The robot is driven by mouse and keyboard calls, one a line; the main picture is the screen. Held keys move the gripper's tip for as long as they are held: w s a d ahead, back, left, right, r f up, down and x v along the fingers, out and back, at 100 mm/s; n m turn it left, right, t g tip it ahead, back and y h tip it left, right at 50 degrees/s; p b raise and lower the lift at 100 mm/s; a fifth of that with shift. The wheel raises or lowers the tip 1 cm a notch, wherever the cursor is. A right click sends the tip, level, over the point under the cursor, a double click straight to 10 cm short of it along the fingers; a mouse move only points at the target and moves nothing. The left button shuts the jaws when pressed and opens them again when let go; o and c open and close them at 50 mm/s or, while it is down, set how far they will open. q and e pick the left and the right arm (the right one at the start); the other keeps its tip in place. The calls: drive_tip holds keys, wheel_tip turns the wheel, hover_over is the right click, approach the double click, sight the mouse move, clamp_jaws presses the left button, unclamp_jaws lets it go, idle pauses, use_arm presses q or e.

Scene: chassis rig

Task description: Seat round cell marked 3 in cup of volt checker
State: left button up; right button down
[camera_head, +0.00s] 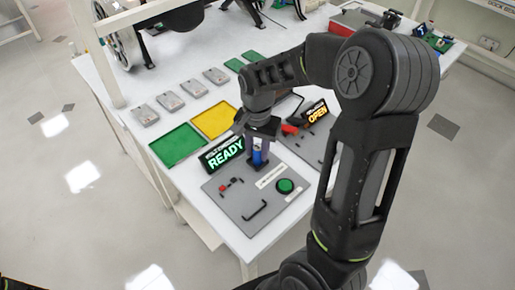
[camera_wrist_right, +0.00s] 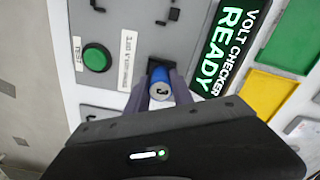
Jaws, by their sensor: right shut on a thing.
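The volt checker is a grey panel (camera_head: 236,212) with a black sign (camera_head: 223,154) reading READY in green. My right gripper (camera_head: 258,148) is over its back part, pointing down, shut on a blue round cell (camera_head: 257,157). The cell stands upright between the fingers at the dark cup (camera_head: 262,168). In the right wrist view the cell (camera_wrist_right: 161,90) shows a silver top with a dark mark that I cannot read surely. The cup (camera_wrist_right: 158,66) is partly hidden behind the cell and fingers, so I cannot tell how deep the cell sits. My left gripper is not in view.
A green TEST button (camera_wrist_right: 96,58) and a black handle (camera_head: 255,217) are on the panel. A second station has an orange OPEN sign (camera_head: 315,112). Green (camera_head: 177,145) and yellow (camera_head: 214,120) trays lie left, with several grey boxes (camera_head: 170,101) behind.

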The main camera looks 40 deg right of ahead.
sight(258, 148)
drive_tip(key=c, duration=1.1)
unclamp_jaws()
wheel_tip(258, 148, up, 12)
drive_tip(key=b, duration=0.1)
idle(0.4)
